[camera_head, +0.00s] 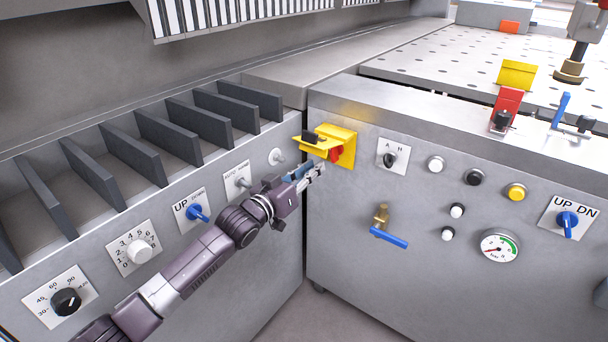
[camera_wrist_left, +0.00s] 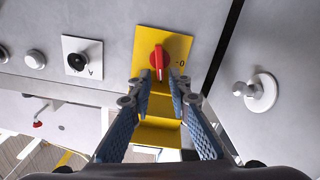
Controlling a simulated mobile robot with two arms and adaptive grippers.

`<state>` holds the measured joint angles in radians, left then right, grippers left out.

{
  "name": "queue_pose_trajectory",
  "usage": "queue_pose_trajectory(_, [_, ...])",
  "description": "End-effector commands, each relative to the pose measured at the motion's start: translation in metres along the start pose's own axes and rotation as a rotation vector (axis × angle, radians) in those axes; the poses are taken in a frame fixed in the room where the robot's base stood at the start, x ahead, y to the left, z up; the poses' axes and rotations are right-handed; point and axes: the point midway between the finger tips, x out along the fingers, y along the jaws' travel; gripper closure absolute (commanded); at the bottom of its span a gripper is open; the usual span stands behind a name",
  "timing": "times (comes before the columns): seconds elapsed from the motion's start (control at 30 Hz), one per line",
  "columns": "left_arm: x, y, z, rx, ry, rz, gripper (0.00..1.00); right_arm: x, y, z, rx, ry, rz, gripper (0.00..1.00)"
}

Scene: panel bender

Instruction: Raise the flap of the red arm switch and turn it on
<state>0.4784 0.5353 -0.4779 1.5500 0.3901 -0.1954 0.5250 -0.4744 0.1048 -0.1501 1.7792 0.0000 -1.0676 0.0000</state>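The red rotary switch (camera_wrist_left: 158,60) sits on a yellow plate (camera_wrist_left: 182,48) with a "0" mark beside it. My right gripper is not in view.
An A/H selector (camera_head: 393,154) is right of the yellow plate. A pale toggle (camera_head: 277,156) is on the left panel near my wrist. A brass valve with a blue lever (camera_head: 388,236) is lower right. A red upright piece (camera_head: 507,104) stands on the right machine's top edge.

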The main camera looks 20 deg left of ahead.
Motion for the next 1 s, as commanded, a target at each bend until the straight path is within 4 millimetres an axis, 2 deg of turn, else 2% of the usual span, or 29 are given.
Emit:
queue_pose_trajectory(0.1, [-0.017, 0.0, 0.001, 0.0, -0.001, 0.0, 0.83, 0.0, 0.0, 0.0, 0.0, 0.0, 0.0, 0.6])
queue_pose_trajectory(0.23, [-0.028, 0.0, 0.001, 0.001, -0.001, -0.001, 0.83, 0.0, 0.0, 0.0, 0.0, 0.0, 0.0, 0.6])
queue_pose_trajectory(0.63, [-0.033, 0.0, 0.0, 0.0, 0.0, -0.001, 0.83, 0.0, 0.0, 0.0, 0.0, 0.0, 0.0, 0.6])
queue_pose_trajectory(0.7, [-0.034, 0.002, 0.005, 0.001, -0.01, -0.002, 0.83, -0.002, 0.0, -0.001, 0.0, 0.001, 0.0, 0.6])
queue_pose_trajectory(0.77, [-0.038, 0.006, 0.017, 0.003, -0.035, -0.008, 0.83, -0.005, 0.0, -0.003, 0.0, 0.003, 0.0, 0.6])
queue_pose_trajectory(0.87, [-0.056, 0.019, 0.058, 0.015, -0.128, -0.03, 0.83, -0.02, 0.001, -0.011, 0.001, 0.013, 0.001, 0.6])
queue_pose_trajectory(0.97, [-0.091, 0.036, 0.115, 0.039, -0.277, -0.071, 0.83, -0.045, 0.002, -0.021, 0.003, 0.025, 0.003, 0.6])
queue_pose_trajectory(1.0, [-0.111, 0.043, 0.138, 0.052, -0.344, -0.09, 0.83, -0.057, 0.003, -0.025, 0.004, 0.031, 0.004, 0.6])
